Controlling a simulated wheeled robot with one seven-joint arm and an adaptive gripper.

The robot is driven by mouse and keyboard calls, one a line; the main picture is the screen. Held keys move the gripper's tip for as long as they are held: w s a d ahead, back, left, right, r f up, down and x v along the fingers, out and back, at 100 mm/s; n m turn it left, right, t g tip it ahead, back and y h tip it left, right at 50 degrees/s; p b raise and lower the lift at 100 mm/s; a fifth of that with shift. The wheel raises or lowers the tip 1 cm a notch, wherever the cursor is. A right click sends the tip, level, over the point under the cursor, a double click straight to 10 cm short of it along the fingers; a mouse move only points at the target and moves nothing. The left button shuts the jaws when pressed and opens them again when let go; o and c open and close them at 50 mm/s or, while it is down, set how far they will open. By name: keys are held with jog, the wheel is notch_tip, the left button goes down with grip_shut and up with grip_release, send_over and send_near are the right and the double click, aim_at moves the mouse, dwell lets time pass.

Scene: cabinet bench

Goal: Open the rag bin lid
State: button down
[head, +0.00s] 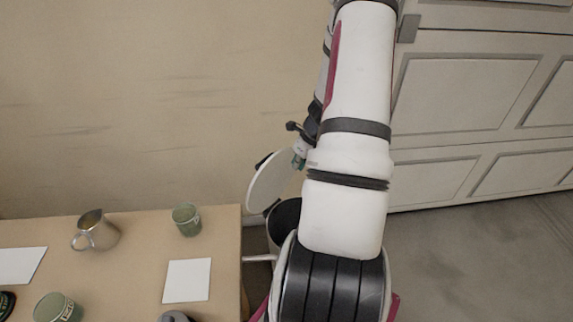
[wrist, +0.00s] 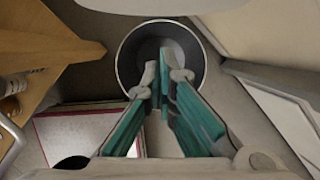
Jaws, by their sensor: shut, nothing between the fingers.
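The rag bin (head: 283,216) stands on the floor just right of the table, partly hidden behind my arm in the head view. Its round pale lid (head: 270,183) is tilted up steeply above the bin, and the dark mouth shows. The wrist view looks down into the open bin (wrist: 132,62), with its pale rim and dark inner wall. My gripper (wrist: 168,76) is shut and empty, its teal fingers over the bin mouth in that view. In the head view my gripper (head: 299,158) is by the upper edge of the lid; I cannot tell whether they touch.
The wooden table (head: 225,270) at left holds a metal jug (head: 97,231), green cups (head: 186,219) and white sheets (head: 187,281). A wall stands behind. Pale cabinets (head: 465,95) are at right, with clear floor (head: 480,260) in front.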

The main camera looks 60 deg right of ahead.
aim_at(267, 161)
jog(key=w+f, duration=0.6)
jog(key=f, duration=0.1)
jog(key=shift+w+d+f+b, duration=0.25)
jog(key=shift+w+f+b, duration=0.1)
jog(key=shift+w+b, duration=0.1)
jog(key=w, duration=0.7)
jog(key=shift+d+r+b, duration=0.25)
jog(key=shift+r+b, duration=0.1)
jog(key=shift+r, duration=0.05)
jog(key=shift+s, duration=0.15)
